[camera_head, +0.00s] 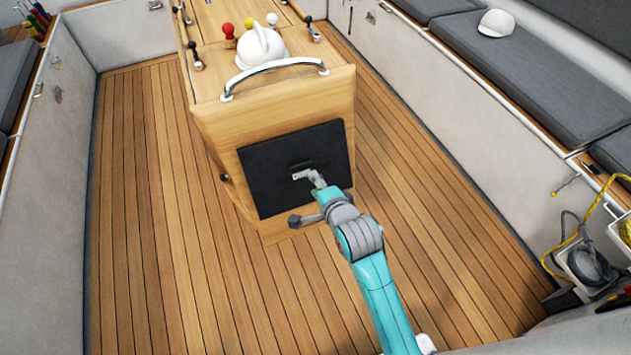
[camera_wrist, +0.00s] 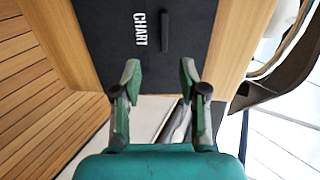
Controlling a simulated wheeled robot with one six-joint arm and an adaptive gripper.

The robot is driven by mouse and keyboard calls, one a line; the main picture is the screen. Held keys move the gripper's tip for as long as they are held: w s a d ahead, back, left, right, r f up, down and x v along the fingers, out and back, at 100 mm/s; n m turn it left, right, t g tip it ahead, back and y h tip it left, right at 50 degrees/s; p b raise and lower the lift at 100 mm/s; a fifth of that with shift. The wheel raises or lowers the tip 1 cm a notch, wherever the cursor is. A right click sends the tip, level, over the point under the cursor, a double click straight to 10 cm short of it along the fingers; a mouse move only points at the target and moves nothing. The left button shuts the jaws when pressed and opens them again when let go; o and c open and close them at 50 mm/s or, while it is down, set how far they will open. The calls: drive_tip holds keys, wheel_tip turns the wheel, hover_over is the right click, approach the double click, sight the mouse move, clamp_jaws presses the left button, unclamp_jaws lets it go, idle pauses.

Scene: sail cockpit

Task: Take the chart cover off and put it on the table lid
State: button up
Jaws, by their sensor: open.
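The chart cover (camera_head: 273,182) is a black rectangular panel on the upright end of the wooden table pedestal. In the wrist view the chart cover (camera_wrist: 112,55) shows white CHART lettering and a slim black handle (camera_wrist: 164,32). My gripper (camera_head: 316,178) is in front of the cover and hides part of its lower right. In the wrist view my gripper (camera_wrist: 157,75) is open, with the handle between and beyond its fingertips and nothing held. The table lid (camera_head: 215,45) is the wooden top of the pedestal, behind a metal grab rail (camera_head: 275,72).
A white cap (camera_head: 261,48) and red and yellow knobbed items (camera_head: 229,31) stand on the lid. Another white cap (camera_head: 496,23) lies on the right bench cushion (camera_head: 540,70). Yellow rope (camera_head: 562,250) and a winch are at the right. The teak floor (camera_head: 150,220) around the pedestal is clear.

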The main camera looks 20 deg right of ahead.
sight(302, 165)
drive_tip(key=x, duration=1.1)
drive_tip(key=shift+w+r, duration=0.25)
drive_tip(key=shift+w, duration=0.05)
clamp_jaws()
drive_tip(key=shift+s, duration=0.15)
drive_tip(key=v, duration=0.6)
drive_tip(key=shift+r, duration=0.25)
idle(0.9)
